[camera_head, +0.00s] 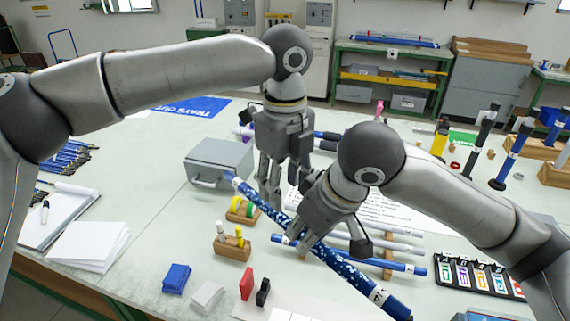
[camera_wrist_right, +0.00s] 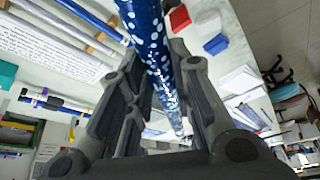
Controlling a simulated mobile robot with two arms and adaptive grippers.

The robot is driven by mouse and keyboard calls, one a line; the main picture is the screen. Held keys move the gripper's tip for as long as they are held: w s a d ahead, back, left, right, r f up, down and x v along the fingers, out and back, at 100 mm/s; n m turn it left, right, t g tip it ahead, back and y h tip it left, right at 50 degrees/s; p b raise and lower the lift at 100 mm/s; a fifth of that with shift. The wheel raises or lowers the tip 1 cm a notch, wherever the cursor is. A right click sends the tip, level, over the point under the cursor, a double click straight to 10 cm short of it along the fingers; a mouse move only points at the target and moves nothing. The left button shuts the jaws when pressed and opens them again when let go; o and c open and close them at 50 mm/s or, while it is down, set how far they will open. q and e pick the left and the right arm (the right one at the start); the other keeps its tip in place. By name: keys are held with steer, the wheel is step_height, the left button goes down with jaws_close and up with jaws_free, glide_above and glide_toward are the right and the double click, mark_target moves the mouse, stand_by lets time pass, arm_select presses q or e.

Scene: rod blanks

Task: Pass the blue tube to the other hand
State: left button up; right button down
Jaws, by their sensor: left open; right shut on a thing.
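The blue tube (camera_head: 345,268) has white speckles and runs slantwise from the grey box down to the bottom right. My right gripper (camera_head: 305,238) is shut on it near its middle. In the right wrist view the tube (camera_wrist_right: 151,42) passes between the dark fingers of my right gripper (camera_wrist_right: 162,85). My left gripper (camera_head: 270,190) is open and empty, pointing down right by the tube's upper left part. Whether its fingers touch the tube cannot be told.
A grey metal box (camera_head: 218,160) stands left of my left gripper. Below the tube are small wooden holders (camera_head: 232,249), a blue block (camera_head: 176,278) and a red block (camera_head: 246,283). Silver and blue rods (camera_head: 400,265) lie on a rack at right. Paper stacks (camera_head: 87,246) lie at left.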

arm_select(q)
step_height(320, 180, down, 7)
steer(key=shift+r, duration=0.1)
stand_by(0.3)
jaws_close()
arm_select(e)
steer(key=shift+s, duration=0.1)
arm_select(q)
steer(key=shift+d, duration=0.1)
arm_select(e)
steer(key=c, duration=1.4)
jaws_free()
steer(key=shift+a, duration=0.1)
steer(key=shift+c, duration=0.2)
steer(key=shift+o, duration=1.3)
steer(key=shift+r, duration=0.1)
